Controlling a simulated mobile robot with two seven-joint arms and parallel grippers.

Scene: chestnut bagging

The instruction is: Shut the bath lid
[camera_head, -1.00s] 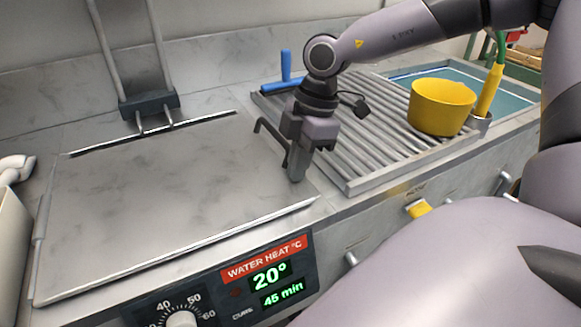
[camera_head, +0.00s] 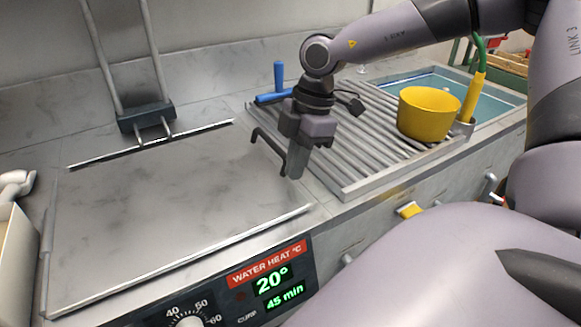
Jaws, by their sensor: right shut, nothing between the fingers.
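The bath lid (camera_head: 165,205) is a flat grey metal plate at the left, lying level over the bath in the counter. A dark handle (camera_head: 268,143) stands at its right edge. My right gripper (camera_head: 294,176) points down at the lid's right edge, beside the handle, with its fingers together and nothing seen between them. I cannot tell whether its tips touch the lid. The inside of the bath is hidden under the lid. My left gripper is not in view.
A ribbed draining rack (camera_head: 370,165) with a blue-handled tool (camera_head: 279,85) and a yellow pot (camera_head: 428,114) lies right of the lid. A water basin (camera_head: 490,100) is behind. A control panel (camera_head: 268,280) reads 20° and 45 min. A dark bracket (camera_head: 146,117) stands behind the lid.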

